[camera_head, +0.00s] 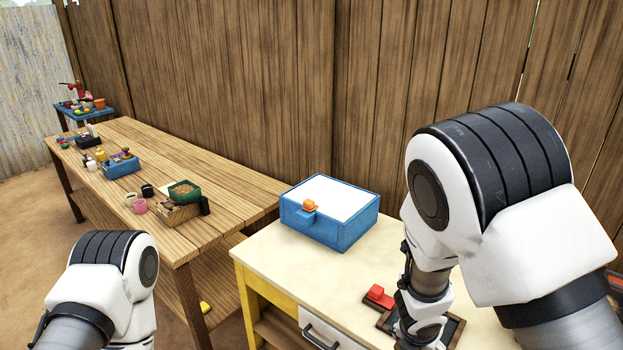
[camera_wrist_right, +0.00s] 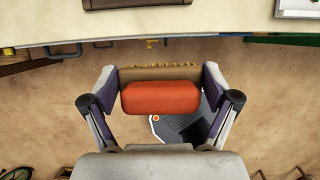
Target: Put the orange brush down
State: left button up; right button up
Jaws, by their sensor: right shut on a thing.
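The orange brush (camera_wrist_right: 160,98), a red-orange block with a brown strip along its far edge, shows in the right wrist view. My right gripper (camera_wrist_right: 159,78) is shut on it, with one finger at each end of the brown strip. The brush is in the air, with bare ground in view below and the pale table edge (camera_wrist_right: 190,28) at the top of that view. In the head view my right arm hides the right gripper and the brush. My left arm is at the lower left there, its gripper out of view.
The cream-topped table (camera_head: 268,254) holds a blue box with a white top (camera_head: 335,232) and an orange piece on its front edge. A red block (camera_head: 380,296) lies near a dark tray (camera_head: 455,326), partly behind my right arm. A long wooden table (camera_head: 225,190) with small goods stands left.

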jog(key=shift+w+d+f, duration=0.1)
jog(key=shift+f, duration=0.4)
jog(key=shift+f+b, duration=0.35)
jog(key=shift+s+a+f+b, duration=0.1)
jog(key=shift+s+f+b, duration=0.05)
jog(key=shift+f+b, duration=0.3)
jog(key=shift+s+a+f+b, duration=0.1)
jog(key=shift+f+b, duration=0.15)
jog(key=shift+f, duration=0.25)
jog(key=shift+w+f+m, duration=0.15)
jog(key=shift+f+m, duration=0.15)
jog(key=w+d+f+m+g+b, duration=0.3)
jog(key=f+m+g+b, duration=0.5)
jog(key=m, duration=0.8)
pick_arm(q)
notch_tip(320, 180, down, 9)
jog(key=p, duration=0.1)
jog(key=shift+s, duration=0.15)
pick_arm(e)
jog(key=s+a+r+m+y, duration=0.1)
jog(key=s+a+m, duration=0.3)
jog(key=m, duration=0.7)
jog(key=shift+a+r+y, duration=0.35)
jog(key=shift+y, duration=0.55)
pick_arm(q)
jog(key=shift+c, duration=0.4)
